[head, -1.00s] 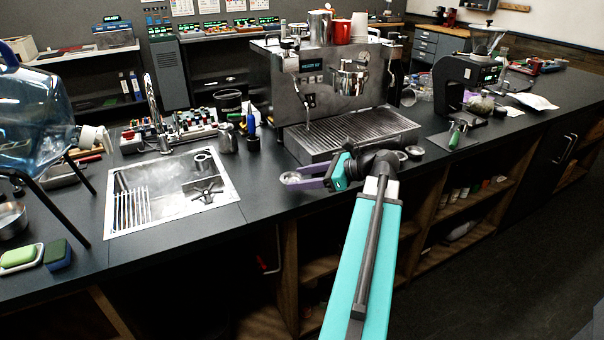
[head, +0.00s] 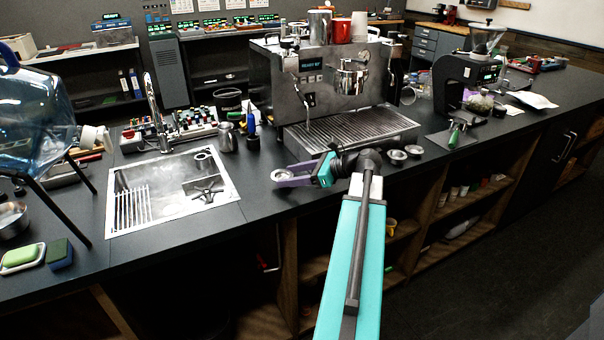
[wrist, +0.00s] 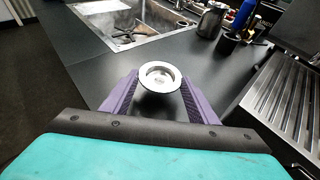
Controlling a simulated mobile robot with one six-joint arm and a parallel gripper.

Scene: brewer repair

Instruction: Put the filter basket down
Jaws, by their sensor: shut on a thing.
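The filter basket (wrist: 160,77) is a small, round, shiny metal cup with a wide rim. In the wrist view it sits between the two purple fingers of my gripper (wrist: 158,92), which are shut on it. In the head view the basket (head: 281,175) is at the tips of my gripper (head: 285,176), over the dark counter (head: 245,183) between the sink and the espresso machine. I cannot tell whether the basket's underside touches the counter; the fingers hide part of its sides.
The sink (head: 172,190) lies to the left of my gripper. The espresso machine (head: 330,85) with its drip tray (head: 350,130) stands behind. Two small round metal parts (head: 397,155) lie right of my wrist. A kettle-like pitcher (wrist: 212,20) stands beyond the basket. The counter around the basket is clear.

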